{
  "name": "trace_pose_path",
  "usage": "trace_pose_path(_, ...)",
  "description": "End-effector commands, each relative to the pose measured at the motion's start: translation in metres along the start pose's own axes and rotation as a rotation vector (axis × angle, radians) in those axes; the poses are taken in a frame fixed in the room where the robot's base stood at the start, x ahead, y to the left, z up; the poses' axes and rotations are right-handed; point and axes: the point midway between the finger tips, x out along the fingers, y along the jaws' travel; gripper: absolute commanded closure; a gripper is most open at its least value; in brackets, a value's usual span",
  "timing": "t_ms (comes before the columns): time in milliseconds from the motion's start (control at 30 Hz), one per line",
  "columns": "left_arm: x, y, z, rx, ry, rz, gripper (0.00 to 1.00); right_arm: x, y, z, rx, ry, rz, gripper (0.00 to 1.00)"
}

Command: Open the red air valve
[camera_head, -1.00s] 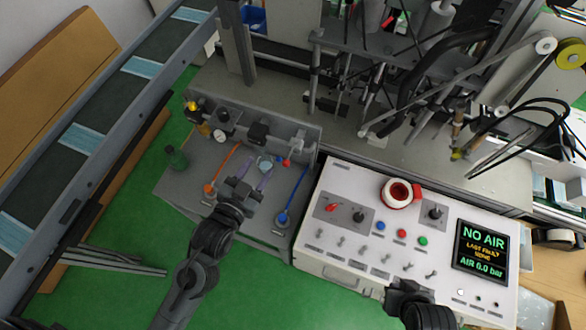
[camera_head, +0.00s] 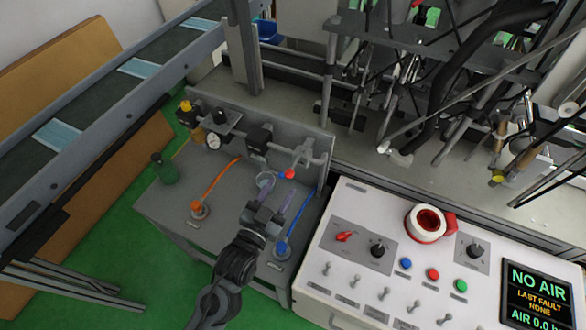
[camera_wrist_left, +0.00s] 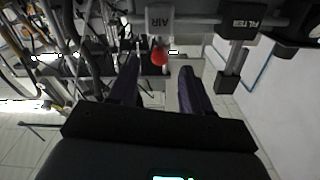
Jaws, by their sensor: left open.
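The red air valve shows as a small red ball-shaped knob (camera_head: 290,174) below a grey fitting on the back panel of the grey bench. In the left wrist view the red knob (camera_wrist_left: 159,55) hangs under a block marked AIR, between the fingers and beyond their tips. My left gripper (camera_head: 279,194) is open and empty in front of the knob; it also shows in the left wrist view (camera_wrist_left: 158,82). I see no contact between fingers and knob. My right gripper is out of view.
A FILTER block (camera_wrist_left: 240,22) is right of the AIR block in the wrist view. Orange (camera_head: 215,179) and blue (camera_head: 298,222) handles or hoses flank the gripper. The control panel's screen (camera_head: 537,292) reads NO AIR.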

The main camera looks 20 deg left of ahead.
Motion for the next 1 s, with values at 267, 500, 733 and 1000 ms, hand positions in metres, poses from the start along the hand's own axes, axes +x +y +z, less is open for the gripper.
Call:
trace_pose_path(267, 0.047, 0.000, 0.000, -0.001, 0.002, 0.000, 0.52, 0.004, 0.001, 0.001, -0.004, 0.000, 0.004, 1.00)
trace_pose_path(500, 0.076, 0.000, 0.000, 0.000, 0.000, -0.001, 0.52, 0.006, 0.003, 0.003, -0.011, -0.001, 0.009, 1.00)
trace_pose_path(733, 0.086, 0.000, 0.000, -0.001, -0.001, 0.000, 0.52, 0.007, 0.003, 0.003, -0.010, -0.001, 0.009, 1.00)
trace_pose_path(1000, 0.086, 0.000, 0.000, -0.001, -0.001, 0.000, 0.53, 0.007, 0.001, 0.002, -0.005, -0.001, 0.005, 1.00)
